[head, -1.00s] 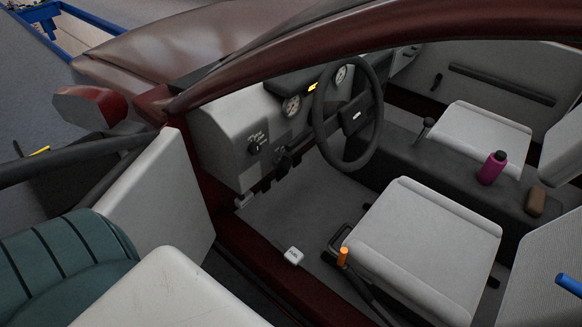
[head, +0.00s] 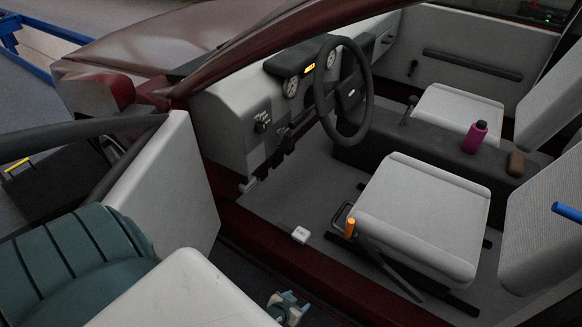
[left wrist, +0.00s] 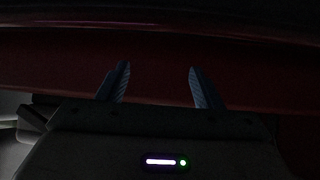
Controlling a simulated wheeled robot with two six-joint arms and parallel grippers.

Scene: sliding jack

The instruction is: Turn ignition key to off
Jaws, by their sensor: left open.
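The dashboard (head: 222,115) of a dark red car shows through the open door side, with a steering wheel (head: 345,92) in front of it. A dark knob (head: 262,127) with white markings sits on the dashboard's near end. I cannot make out the ignition key; dark parts beside the steering column are too small to tell apart. My left gripper (head: 288,306) is at the bottom of the head view, low outside the car by the sill, far from the dashboard. In the left wrist view its two fingers (left wrist: 159,88) are apart with nothing between them, facing a dark red surface.
The open door (head: 160,185) stands left of the opening. A driver's seat (head: 420,215) with an orange-tipped lever (head: 350,227) fills the right of it. A white block (head: 301,235) is near the sill (head: 265,238). A purple bottle (head: 475,137) stands on the console. The footwell is mostly clear.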

